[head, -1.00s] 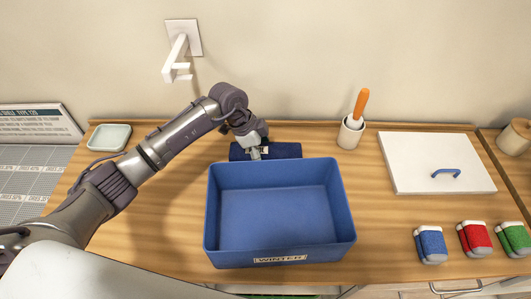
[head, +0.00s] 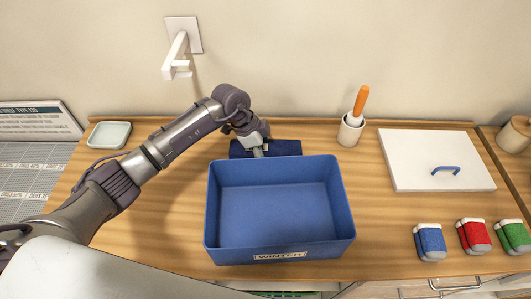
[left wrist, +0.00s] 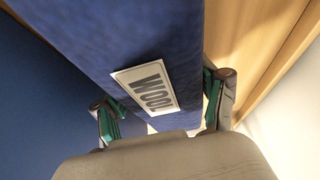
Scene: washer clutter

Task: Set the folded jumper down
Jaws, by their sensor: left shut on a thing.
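The folded jumper (head: 286,147) is a dark blue bundle just behind the blue bin in the head view. In the left wrist view the jumper (left wrist: 130,35) fills the middle and carries a white label (left wrist: 147,84) reading WOOL. My left gripper (head: 259,151) reaches down over the jumper from the left and is shut on it; in the left wrist view its green-padded fingers (left wrist: 163,108) stand on either side. The bin's far rim hides the jumper's lower front, so I cannot tell whether it touches the counter. My right gripper is out of view.
The empty blue bin (head: 280,257), labelled WINTER, stands in front. A white lid (head: 420,155) with a blue handle, a cup (head: 350,134) with an orange-handled tool and three small knitted-looking items (head: 430,243) are to the right. A small dish (head: 109,135) is left. A white hook (head: 178,58) is above.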

